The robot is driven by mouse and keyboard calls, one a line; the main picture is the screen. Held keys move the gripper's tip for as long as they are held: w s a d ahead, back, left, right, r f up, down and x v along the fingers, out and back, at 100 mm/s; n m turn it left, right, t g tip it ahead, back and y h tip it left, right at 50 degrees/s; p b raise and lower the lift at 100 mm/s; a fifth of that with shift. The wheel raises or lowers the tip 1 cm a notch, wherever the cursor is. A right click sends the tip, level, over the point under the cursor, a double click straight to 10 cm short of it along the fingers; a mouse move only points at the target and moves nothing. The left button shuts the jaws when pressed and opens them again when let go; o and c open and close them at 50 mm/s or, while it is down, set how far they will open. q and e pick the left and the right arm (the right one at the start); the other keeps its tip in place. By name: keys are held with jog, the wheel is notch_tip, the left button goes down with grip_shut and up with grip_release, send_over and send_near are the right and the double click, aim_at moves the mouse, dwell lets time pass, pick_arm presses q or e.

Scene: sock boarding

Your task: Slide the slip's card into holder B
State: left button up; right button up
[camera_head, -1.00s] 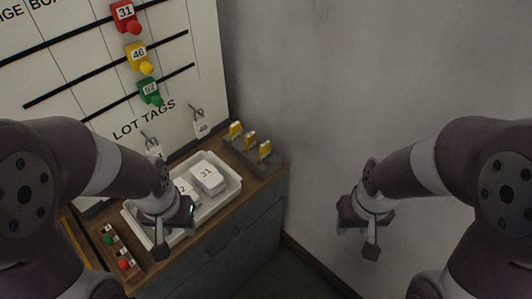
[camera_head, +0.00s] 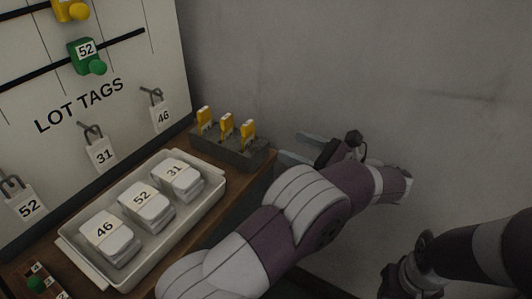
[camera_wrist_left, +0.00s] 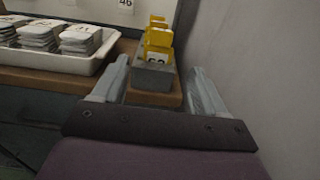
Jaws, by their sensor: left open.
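A grey block (camera_head: 234,149) at the desk's back right corner holds three upright yellow pieces (camera_head: 226,123) in a row. The wrist view shows the block (camera_wrist_left: 152,78) too, with a white numbered label on the nearest yellow piece (camera_wrist_left: 158,40). I cannot make out a slip, or a letter marking holder B. My left gripper (camera_head: 290,148) is open and empty, just right of the block, its fingers pointing at it. In the wrist view the block lies ahead between the fingers (camera_wrist_left: 158,68), apart from them. My right arm's hand is at the lower right, cut off by the frame.
A white tray (camera_head: 221,186) holds three sock stacks banded 46, 52 and 31. Tags 52 (camera_head: 28,207), 31 (camera_head: 101,156) and 46 (camera_head: 160,117) hang on hooks on the white board. A grey wall rises behind and right of the desk.

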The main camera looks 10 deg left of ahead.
aim_at(250, 128)
pick_arm(q)
jog(key=x, duration=1.2)
jog(key=shift+w+a+r, duration=0.1)
jog(key=c, duration=1.1)
